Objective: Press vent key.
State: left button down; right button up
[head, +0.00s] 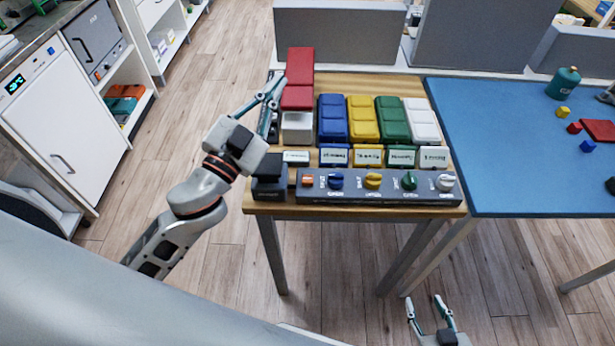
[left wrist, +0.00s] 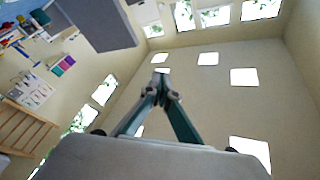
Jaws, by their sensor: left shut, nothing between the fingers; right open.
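A dark control panel (head: 380,198) lies along the front edge of the wooden table, with an orange key (head: 307,181) at its left end and blue (head: 336,181), yellow (head: 373,181), green (head: 408,181) and white (head: 445,182) knobs. Its print is too small to read, so I cannot tell which part is the vent key. My left gripper (head: 278,82) is shut and empty, beside the red blocks (head: 297,75) at the table's left edge. In the left wrist view its fingertips (left wrist: 161,86) meet, pointing at wall and windows. My right gripper (head: 424,302) is open and empty, low in front of the table.
Blue (head: 333,118), yellow (head: 363,118), green (head: 392,118) and white (head: 422,118) blocks stand behind small labelled boxes. A blue-topped table (head: 500,150) adjoins on the right. Grey partitions (head: 337,38) stand behind. A white cabinet (head: 65,120) is at left.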

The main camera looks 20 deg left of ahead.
pick_arm(q)
jog(key=s+d+r+m+g+h, duration=0.2)
jog(key=d+r+m+h, duration=0.55)
jog(key=d+h, duration=0.2)
jog(key=s+d+m+g+h, duration=0.65)
jog(key=m+g, duration=0.25)
jog(key=g, duration=0.3)
notch_tip(320, 180, down, 9)
jog(key=g+y, duration=0.3)
jog(key=y, duration=0.3)
jog(key=w+a+f+n+y, duration=0.2)
jog(key=w+a+f+y, duration=0.2)
jog(key=a, duration=0.4)
jog(key=shift+a+f+n+y+b, duration=0.4)
jog(key=shift+f+y, duration=0.15)
jog(key=shift+y, duration=0.15)
jog(key=shift+s+f, duration=0.1)
